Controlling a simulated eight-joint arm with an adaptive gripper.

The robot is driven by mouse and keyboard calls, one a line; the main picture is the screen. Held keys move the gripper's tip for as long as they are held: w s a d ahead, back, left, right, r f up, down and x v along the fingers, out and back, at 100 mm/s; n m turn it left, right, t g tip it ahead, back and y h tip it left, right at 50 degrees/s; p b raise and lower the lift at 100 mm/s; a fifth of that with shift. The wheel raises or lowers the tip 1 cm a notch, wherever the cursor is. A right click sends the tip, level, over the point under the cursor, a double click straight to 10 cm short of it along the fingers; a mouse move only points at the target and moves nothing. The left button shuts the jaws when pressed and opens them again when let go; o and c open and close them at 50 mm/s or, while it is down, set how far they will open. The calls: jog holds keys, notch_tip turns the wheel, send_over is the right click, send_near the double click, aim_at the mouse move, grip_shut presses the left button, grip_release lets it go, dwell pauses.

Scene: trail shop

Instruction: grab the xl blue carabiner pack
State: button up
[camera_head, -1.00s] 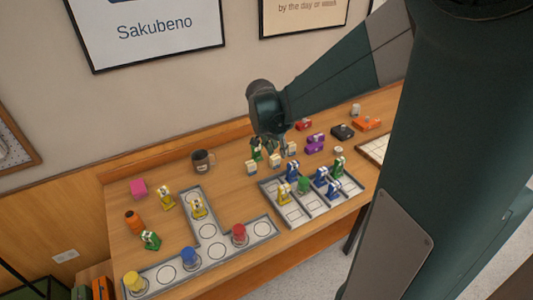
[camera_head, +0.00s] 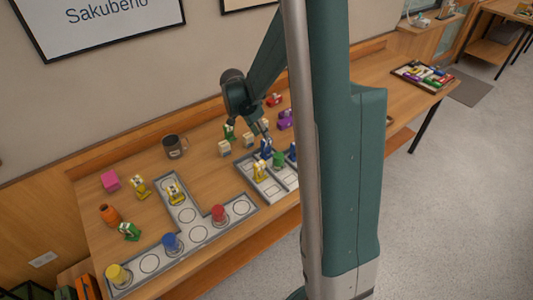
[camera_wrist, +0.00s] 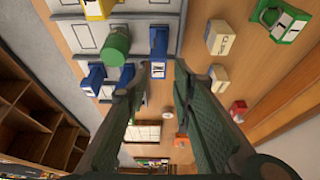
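Several blue carabiner packs stand on a grey sectioned tray (camera_head: 270,187). One blue pack (camera_head: 266,147) is at the tray's back edge and another (camera_head: 293,151) is partly cut off by my column. In the wrist view, a blue pack (camera_wrist: 158,45) with a white label lies just beyond my fingertips, and two more blue packs (camera_wrist: 93,80) (camera_wrist: 127,75) are to its left. I cannot read their size labels. My gripper (camera_wrist: 158,72) is open and empty, its fingers apart. In the head view my gripper (camera_head: 250,127) hangs over the back of the tray.
A green cylinder (camera_wrist: 116,44) and a yellow pack (camera_wrist: 97,8) stand beside the blue packs. Cream boxes (camera_wrist: 219,38) and a green pack (camera_wrist: 281,22) are to the right. A dark mug (camera_head: 175,147) and an L-shaped board (camera_head: 190,215) with coloured pieces are left of the tray.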

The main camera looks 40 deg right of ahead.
aim_at(270, 146)
jog(key=shift+b+x, duration=0.55)
jog(key=shift+x, duration=2.85)
jog(key=shift+b+x, duration=0.55)
jog(key=shift+x, duration=2.05)
jog(key=shift+s+a+f, duration=0.1)
jog(key=shift+s+a, duration=0.05)
jog(key=c, duration=0.7)
